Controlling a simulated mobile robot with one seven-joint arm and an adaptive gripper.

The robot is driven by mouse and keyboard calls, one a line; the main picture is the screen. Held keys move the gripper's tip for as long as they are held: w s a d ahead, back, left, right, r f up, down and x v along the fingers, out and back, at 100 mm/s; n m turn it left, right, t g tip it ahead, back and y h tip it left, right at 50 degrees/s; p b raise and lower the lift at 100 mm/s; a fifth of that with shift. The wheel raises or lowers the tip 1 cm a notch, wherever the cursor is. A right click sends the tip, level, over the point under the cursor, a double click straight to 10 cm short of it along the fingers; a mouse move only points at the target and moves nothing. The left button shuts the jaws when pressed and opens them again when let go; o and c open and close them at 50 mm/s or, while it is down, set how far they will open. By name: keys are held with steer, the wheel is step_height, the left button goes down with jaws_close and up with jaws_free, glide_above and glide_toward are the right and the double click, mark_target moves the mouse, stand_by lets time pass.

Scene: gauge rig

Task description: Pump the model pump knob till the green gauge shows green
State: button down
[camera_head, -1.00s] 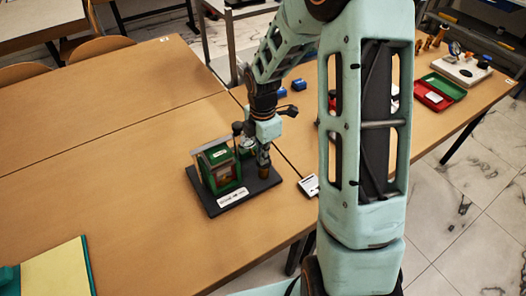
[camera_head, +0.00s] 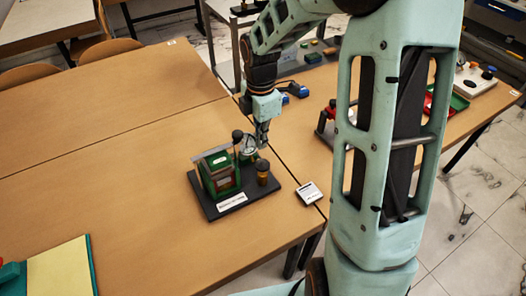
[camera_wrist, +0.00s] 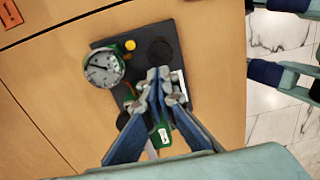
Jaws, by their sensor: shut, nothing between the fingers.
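The model on its dark base (camera_head: 208,205) stands on the table, with a green house-like body (camera_head: 220,176). The pump knob (camera_head: 262,167), black-topped with a brass-coloured lower part, stands upright on the base's right side. In the wrist view its round black top (camera_wrist: 160,52) lies just beyond my fingertips. The gauge (camera_head: 248,146) stands behind; its white dial (camera_wrist: 104,67) faces the wrist camera. The needle is dark, but I cannot tell whether it reads green. My gripper (camera_head: 262,143) is shut and empty, above and apart from the knob. Its fingertips (camera_wrist: 158,76) meet in the wrist view.
A small white card (camera_head: 310,193) lies right of the base. Blue items (camera_head: 295,90) lie behind my gripper. A red device (camera_head: 328,118) is partly hidden by my arm. A yellow folder (camera_head: 60,270) lies at the front left. The table left of the model is clear.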

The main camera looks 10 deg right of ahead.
steer(key=shift+r, duration=1.6)
